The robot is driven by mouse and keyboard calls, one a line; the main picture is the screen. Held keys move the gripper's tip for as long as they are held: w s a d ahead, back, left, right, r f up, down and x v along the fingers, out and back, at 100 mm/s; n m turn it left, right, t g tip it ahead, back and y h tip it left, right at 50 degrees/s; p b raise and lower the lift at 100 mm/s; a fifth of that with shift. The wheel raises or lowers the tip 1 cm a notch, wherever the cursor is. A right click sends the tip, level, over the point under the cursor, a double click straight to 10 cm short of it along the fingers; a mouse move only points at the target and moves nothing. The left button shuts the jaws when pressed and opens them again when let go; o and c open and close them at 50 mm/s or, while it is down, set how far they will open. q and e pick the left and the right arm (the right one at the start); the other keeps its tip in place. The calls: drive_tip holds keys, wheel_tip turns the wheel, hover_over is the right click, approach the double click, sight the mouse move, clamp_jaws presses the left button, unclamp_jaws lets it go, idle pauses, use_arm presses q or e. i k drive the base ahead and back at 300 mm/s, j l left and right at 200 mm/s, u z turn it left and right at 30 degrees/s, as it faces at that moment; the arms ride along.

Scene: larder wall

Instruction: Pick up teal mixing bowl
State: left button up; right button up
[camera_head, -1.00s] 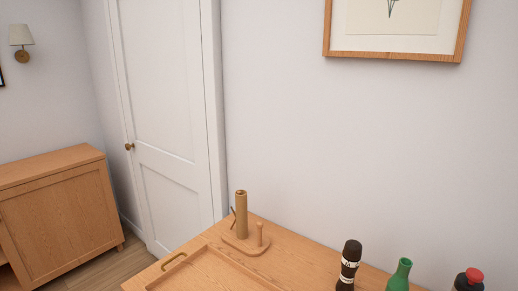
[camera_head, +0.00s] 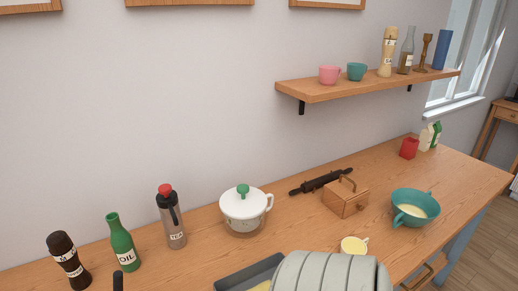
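The teal mixing bowl (camera_head: 399,216) stands upright on the right part of the wooden worktop, near its front edge. It has small side handles and something pale yellow inside. A wooden box with a handle (camera_head: 345,198) is to its left, and a small cup with yellow contents (camera_head: 354,246) is at its lower left. Neither of my grippers is in the head view.
On the worktop (camera_head: 300,222) are a white lidded pot (camera_head: 245,211), a dark rolling pin (camera_head: 320,181), a green oil bottle (camera_head: 123,245), a red container (camera_head: 408,148) and a carton (camera_head: 430,136). A large grey ribbed object (camera_head: 325,274) fills the bottom middle. A wall shelf (camera_head: 365,86) overhangs the back.

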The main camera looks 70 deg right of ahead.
sight(413, 208)
drive_tip(key=z, duration=0.45)
drive_tip(key=j+z, duration=0.1)
drive_tip(key=z, duration=0.4)
drive_tip(key=k+z, duration=0.1)
drive_tip(key=z, duration=0.8)
drive_tip(key=k+z, duration=0.1)
drive_tip(key=z, duration=1.3)
drive_tip(key=i+l+z, duration=0.8)
drive_tip(key=i, duration=0.15)
drive_tip(key=i+z, duration=0.45)
drive_tip(key=i+l+u, duration=0.2)
drive_tip(key=i, duration=0.3)
drive_tip(key=i+l+u, duration=0.2)
drive_tip(key=i, duration=0.35)
drive_tip(key=i+l+u, duration=0.25)
drive_tip(key=i, duration=0.25)
drive_tip(key=i+l+u, duration=0.15)
drive_tip(key=u, duration=0.25)
drive_tip(key=i+l+u, duration=0.2)
drive_tip(key=u, duration=0.2)
drive_tip(key=i+l+u, duration=0.2)
drive_tip(key=u, duration=0.2)
drive_tip(key=i+l+u, duration=0.1)
drive_tip(key=l+u, duration=0.3)
drive_tip(key=i+l+u, duration=0.1)
drive_tip(key=l+u, duration=0.15)
drive_tip(key=u, duration=0.2)
